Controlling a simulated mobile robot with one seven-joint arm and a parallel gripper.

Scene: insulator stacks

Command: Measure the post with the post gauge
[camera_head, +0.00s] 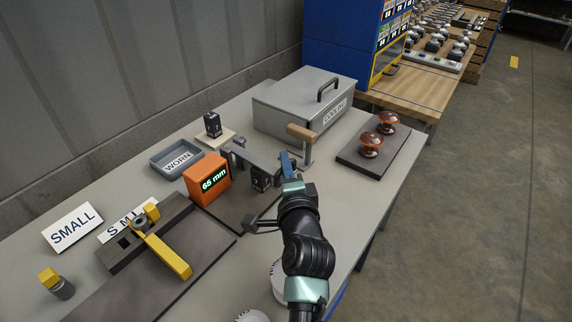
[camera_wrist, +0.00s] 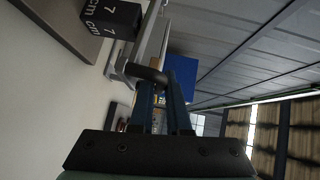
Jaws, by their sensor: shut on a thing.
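The gauge has an orange box (camera_head: 207,179) with a green readout of "65 mm" and a grey metal frame (camera_head: 255,160) reaching right. My gripper (camera_head: 288,163), with blue fingers, is at the frame's right end. In the wrist view, the fingers of my gripper (camera_wrist: 165,72) are shut on a dark rounded bar (camera_wrist: 144,73) next to the grey frame. The grip itself is partly hidden. I cannot tell which object is the post.
A wooden-topped handle (camera_head: 301,132) stands just behind my gripper, near a lidded grey box (camera_head: 300,104). Two brown insulators (camera_head: 370,147) stand on a dark board at right. A "WORN" tray (camera_head: 177,160), yellow-handled fixture (camera_head: 165,255) and "SMALL" sign (camera_head: 73,227) are at left.

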